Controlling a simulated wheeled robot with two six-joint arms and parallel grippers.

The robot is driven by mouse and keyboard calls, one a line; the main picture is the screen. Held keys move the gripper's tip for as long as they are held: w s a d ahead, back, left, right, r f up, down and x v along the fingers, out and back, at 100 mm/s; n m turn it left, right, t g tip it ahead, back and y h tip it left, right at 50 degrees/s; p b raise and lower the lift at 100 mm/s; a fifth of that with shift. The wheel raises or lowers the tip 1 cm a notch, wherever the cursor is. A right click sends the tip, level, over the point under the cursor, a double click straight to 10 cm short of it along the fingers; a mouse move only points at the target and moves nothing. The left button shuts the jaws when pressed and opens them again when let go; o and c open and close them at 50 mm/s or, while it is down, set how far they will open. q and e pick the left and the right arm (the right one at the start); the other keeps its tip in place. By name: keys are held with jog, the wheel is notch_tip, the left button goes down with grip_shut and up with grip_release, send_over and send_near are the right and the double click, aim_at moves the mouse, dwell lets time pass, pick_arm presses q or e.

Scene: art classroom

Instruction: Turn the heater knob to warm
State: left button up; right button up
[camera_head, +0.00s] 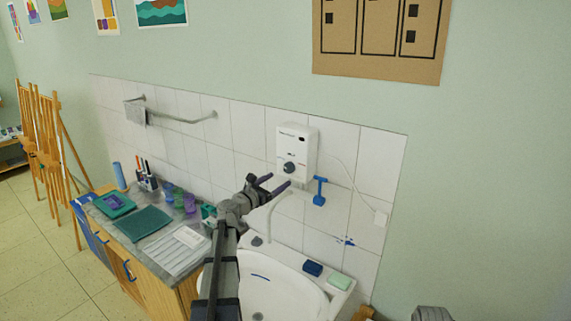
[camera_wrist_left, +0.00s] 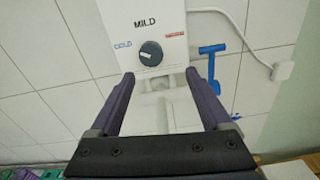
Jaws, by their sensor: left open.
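The white heater (camera_head: 297,145) is mounted on the tiled wall above the sink. Its dark round knob (camera_head: 289,167) is low on the front face. In the left wrist view the knob (camera_wrist_left: 150,53) sits below the word MILD, with a blue label to its left and a red label to its right, both blurred. A small pale mark shows on the knob, but I cannot tell its exact direction. My left gripper (camera_head: 277,182) is open and empty, just below and in front of the knob. In the wrist view its fingers (camera_wrist_left: 159,75) are spread wider than the knob, apart from it.
A spout (camera_head: 276,209) hangs over the white sink (camera_head: 312,287). A cluttered counter (camera_head: 177,271) is at left.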

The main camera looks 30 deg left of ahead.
aim_at(287, 170)
pick_arm(q)
jog(key=shift+s+a+r+n+y, duration=0.1)
jog(key=shift+a+r+n+y, duration=0.25)
jog(key=shift+a, duration=0.35)
jog(key=shift+w+d+f, duration=0.1)
jog(key=shift+w+d, duration=0.1)
jog(key=shift+w, duration=1.8)
jog(key=shift+w+d, duration=0.15)
jog(key=shift+w, duration=1.8)
grip_shut()
